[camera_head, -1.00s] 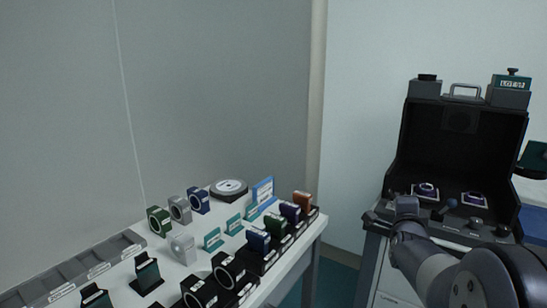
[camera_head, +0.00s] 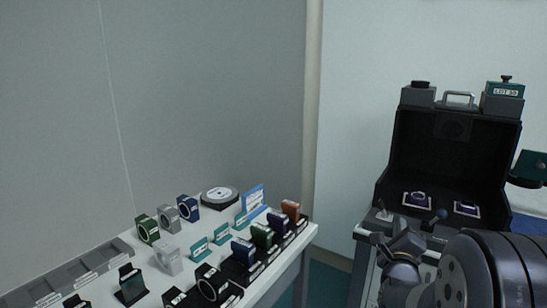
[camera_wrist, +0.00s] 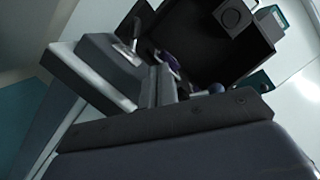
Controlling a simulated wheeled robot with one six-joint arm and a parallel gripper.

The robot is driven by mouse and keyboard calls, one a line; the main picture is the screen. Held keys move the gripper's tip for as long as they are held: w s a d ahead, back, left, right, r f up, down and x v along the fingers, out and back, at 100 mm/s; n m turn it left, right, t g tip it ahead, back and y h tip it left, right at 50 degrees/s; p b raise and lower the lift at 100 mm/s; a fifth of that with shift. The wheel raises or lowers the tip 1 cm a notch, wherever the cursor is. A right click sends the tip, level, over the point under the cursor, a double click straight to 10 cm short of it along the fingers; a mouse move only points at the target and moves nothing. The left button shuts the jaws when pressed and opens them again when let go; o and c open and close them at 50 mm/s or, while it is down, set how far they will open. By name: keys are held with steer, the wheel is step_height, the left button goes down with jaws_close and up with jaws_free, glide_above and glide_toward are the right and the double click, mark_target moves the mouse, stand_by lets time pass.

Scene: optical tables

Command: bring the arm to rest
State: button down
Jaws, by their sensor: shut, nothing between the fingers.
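My arm (camera_head: 475,270) is folded in the lower right of the head view, in front of the black open-fronted case. The wrist view shows my gripper (camera_wrist: 160,86) with its two fingers together and nothing between them. The gripper points toward the black case (camera_wrist: 215,50) and is apart from it as far as I can see. In the head view my wrist covers part of the bench front below the case (camera_head: 455,135).
A white table (camera_head: 285,262) at the left holds several ring mounts, coloured blocks and a round grey disc (camera_head: 220,196). Two small parts on white pads (camera_head: 417,199) lie in the case. A gap separates table and case bench. A dark green-topped piece (camera_head: 531,166) juts at right.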

steer(key=shift+v, duration=2.85)
steer(key=shift+w, duration=0.1)
